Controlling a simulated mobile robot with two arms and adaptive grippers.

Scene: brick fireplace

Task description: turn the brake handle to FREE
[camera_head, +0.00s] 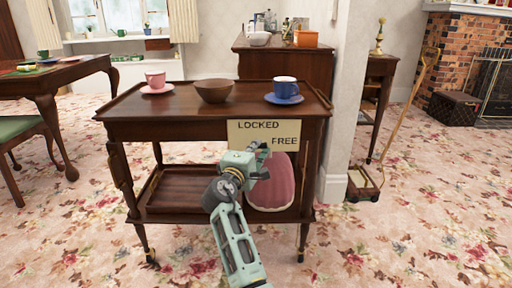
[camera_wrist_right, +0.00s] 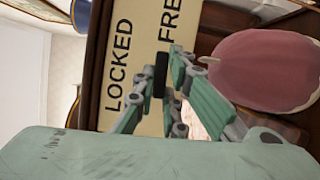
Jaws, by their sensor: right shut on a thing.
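The brake label plate (camera_head: 240,136) is cream, reads LOCKED and FREE, and sits on the front of a dark wooden trolley (camera_head: 200,125). It fills the middle of the right wrist view (camera_wrist_right: 146,25). The brake handle is a small dark bar (camera_wrist_right: 160,82) in front of the plate, between the two words. My right gripper (camera_head: 262,158) is at the plate. In the right wrist view its fingers (camera_wrist_right: 162,76) are closed on the brake handle from both sides. The handle's pivot is hidden by the fingers. My left gripper is not in view.
On the trolley top stand a pink cup (camera_head: 155,79) on a saucer, a brown bowl (camera_head: 214,90) and a blue cup (camera_head: 286,87) on a saucer. A pink rounded object (camera_head: 280,185) sits on the lower shelf by my gripper. A wall edge (camera_head: 345,100) stands right of the trolley.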

